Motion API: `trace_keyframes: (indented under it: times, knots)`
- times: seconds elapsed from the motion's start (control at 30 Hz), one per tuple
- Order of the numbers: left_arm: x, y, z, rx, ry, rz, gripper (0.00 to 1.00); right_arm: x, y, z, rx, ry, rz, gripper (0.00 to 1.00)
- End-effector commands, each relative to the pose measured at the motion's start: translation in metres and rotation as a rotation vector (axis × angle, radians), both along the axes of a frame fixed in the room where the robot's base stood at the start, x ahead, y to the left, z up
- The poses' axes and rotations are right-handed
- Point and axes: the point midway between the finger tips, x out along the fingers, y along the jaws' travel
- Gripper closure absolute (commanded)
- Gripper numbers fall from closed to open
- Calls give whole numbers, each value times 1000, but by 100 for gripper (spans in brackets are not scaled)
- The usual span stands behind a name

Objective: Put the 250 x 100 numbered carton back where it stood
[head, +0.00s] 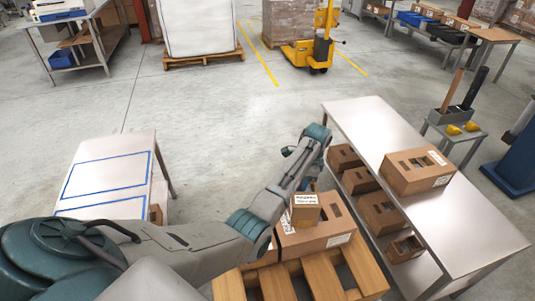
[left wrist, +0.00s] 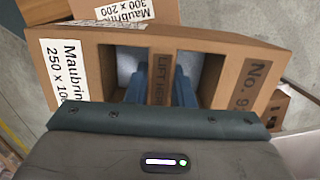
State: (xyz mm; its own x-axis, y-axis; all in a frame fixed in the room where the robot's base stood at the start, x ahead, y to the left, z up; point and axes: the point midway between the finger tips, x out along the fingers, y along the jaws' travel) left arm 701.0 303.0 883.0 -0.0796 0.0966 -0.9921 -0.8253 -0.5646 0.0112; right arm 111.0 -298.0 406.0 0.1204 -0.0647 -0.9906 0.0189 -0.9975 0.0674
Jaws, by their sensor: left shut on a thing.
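The 250 x 100 carton (left wrist: 219,77) fills the left wrist view; its label shows at left and "No. 9" at right, partly cut off. My left gripper (left wrist: 162,88) is shut on its "LIFT HERE" bar, one finger in each hole. In the head view the carton (head: 306,211) seems to be the small labelled one under my left forearm, in front of a larger carton (head: 318,238). My fingers are hidden there. I cannot tell whether it touches the larger carton. A 300 x 200 carton (left wrist: 165,10) shows at the top of the wrist view. My right gripper is not in view.
The wooden slats (head: 322,275) lie under the larger carton. A grey bench (head: 470,225) at right bears a carton (head: 408,181) on top and several cartons on its lower shelf. A table (head: 112,178) with blue outlines at left is bare. The floor beyond is open.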

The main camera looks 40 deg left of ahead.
Motion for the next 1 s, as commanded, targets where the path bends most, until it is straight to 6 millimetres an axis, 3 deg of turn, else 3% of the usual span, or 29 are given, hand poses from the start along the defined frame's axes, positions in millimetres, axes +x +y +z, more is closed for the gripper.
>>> trace_keyframes:
  times: [0.03,0.4,0.57,0.7,0.83,1.0]
  knots:
    - [-6,6,14,2,1,112,100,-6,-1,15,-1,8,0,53]
    - [-50,39,63,13,3,962,100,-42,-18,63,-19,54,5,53]
    - [-70,51,86,16,3,1307,100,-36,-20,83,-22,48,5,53]
    - [-85,58,102,18,3,1560,100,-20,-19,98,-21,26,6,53]
    - [-95,61,112,19,4,1722,100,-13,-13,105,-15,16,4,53]
    - [-100,63,117,20,6,1823,100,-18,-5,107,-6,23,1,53]
